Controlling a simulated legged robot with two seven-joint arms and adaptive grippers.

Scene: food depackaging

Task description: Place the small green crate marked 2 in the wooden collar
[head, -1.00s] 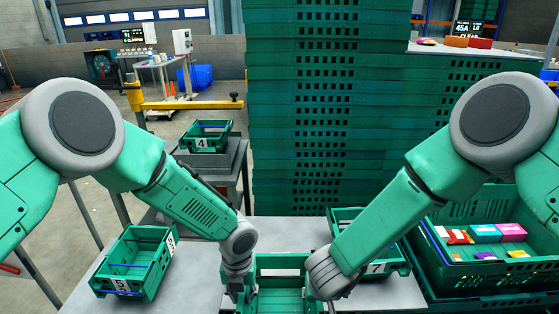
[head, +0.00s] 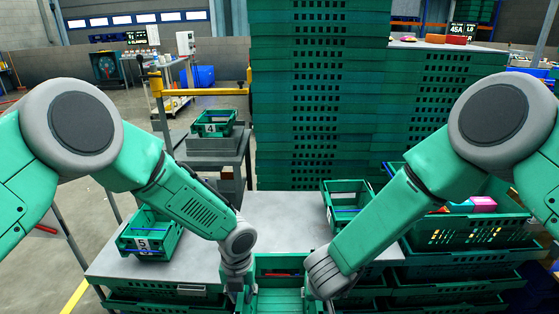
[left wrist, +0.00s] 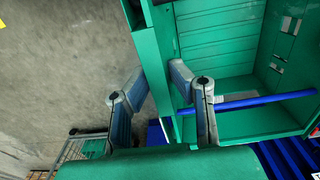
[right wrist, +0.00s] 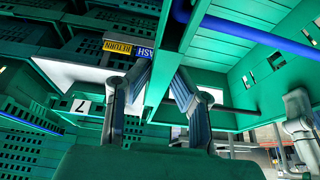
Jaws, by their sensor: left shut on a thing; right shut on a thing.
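A small green crate (head: 278,272) is held between my two grippers at the bottom middle of the head view, close to my body. Its number does not show, so I cannot tell whether it is marked 2. My left gripper (head: 243,292) is shut on its left wall, and the left wrist view shows the fingers (left wrist: 160,78) pinching that wall. My right gripper (head: 322,288) is shut on its right wall, as the right wrist view also shows at the fingers (right wrist: 157,80). A blue bar (left wrist: 255,102) crosses the crate. The wooden collar is not in view.
A grey table (head: 285,215) lies ahead, with crate 5 (head: 150,240) at its left and another small crate (head: 345,205) at its right. Crate 4 (head: 213,122) stands on a grey stand behind. A tall green stack (head: 320,110) blocks the back; a large crate (head: 465,235) with packages is right.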

